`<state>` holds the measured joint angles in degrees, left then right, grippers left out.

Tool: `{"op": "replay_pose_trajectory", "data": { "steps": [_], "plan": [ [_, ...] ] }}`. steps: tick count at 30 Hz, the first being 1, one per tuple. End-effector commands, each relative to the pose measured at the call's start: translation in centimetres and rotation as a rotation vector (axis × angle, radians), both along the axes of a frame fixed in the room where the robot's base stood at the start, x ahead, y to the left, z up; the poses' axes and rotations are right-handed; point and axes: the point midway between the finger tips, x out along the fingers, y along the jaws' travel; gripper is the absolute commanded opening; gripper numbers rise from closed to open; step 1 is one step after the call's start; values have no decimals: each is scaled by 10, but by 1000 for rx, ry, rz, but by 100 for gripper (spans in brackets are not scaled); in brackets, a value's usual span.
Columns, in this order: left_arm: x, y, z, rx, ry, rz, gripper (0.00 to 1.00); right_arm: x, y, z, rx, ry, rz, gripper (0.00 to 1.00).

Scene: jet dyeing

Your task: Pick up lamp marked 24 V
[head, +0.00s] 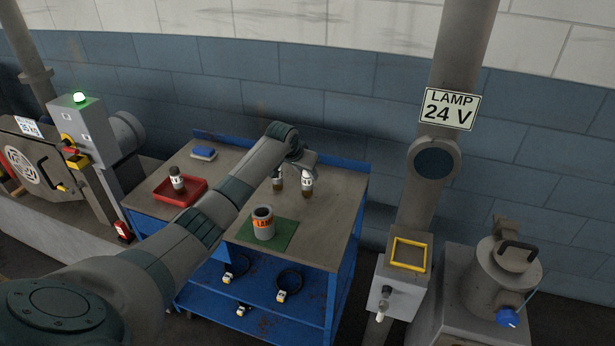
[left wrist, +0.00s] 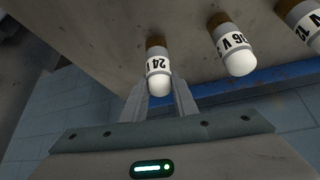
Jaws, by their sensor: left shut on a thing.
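My left gripper (head: 308,171) reaches over the bench from the left, its hand bent down at the right-hand lamp (head: 307,187). In the left wrist view, which is upside down, its two fingers (left wrist: 160,98) are shut on the lamp marked 24 (left wrist: 159,68), a white cylinder with a rounded top and brown base. The lamp is upright; I cannot tell whether its base is clear of the bench. A lamp that seems marked 36 V (left wrist: 233,46) stands beside it, and a third lamp (left wrist: 303,22) is cut off by the frame. My right gripper is out of view.
The blue bench (head: 335,215) also carries a red tray (head: 190,196) with a similar lamp-like item and a cup labelled LAMP (head: 263,222) on a green mat (head: 284,237). A post with a LAMP 24 V sign (head: 450,109) stands right, above a yellow-framed box (head: 408,254).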

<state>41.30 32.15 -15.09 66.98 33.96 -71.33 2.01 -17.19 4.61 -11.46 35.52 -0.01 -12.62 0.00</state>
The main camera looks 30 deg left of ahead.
Motion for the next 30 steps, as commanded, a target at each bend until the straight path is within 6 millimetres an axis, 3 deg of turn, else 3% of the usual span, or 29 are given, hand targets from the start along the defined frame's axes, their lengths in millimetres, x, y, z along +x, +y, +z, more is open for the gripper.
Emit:
{"op": "replay_pose_trajectory", "data": {
  "steps": [9,24,30],
  "plan": [
    [2,0,36,1,-6,-1,4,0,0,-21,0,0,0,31],
    [-33,-79,87,0,-4,-4,4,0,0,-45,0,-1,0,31],
    [-43,-100,102,0,-3,-3,4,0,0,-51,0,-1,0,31]
  ]
}}
